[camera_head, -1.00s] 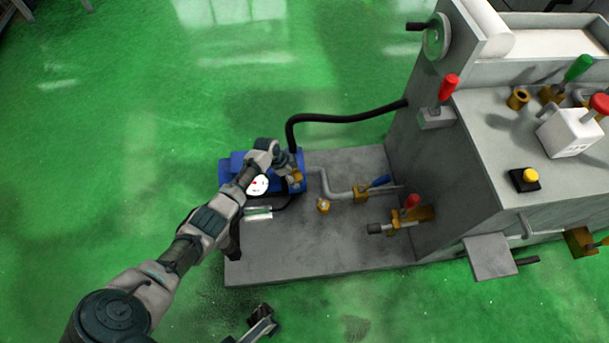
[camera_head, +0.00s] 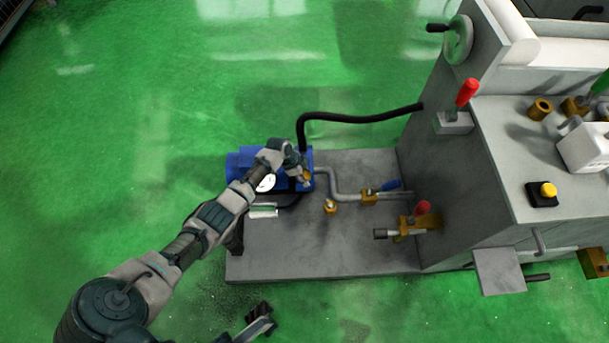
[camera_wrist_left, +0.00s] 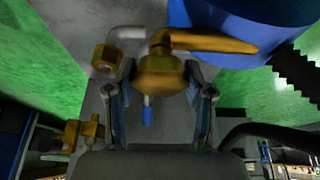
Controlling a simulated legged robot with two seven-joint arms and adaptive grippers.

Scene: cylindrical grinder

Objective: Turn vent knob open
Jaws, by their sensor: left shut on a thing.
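My left gripper (camera_head: 300,168) is at the right end of the blue tank (camera_head: 241,163). In the left wrist view, its two fingers (camera_wrist_left: 158,84) are on either side of a brass knob (camera_wrist_left: 160,78), shut on it. A long brass lever (camera_wrist_left: 212,43) shows just beyond the knob and points right. In the head view, the knob is small and mostly hidden by the gripper, so its turn angle cannot be told.
A grey pipe runs from the tank to a valve with a blue handle (camera_head: 391,185). Another brass valve has a red handle (camera_head: 422,208). A black hose (camera_head: 360,117) arches to the grey machine (camera_head: 455,190). The grey base plate (camera_head: 300,257) is clear in front.

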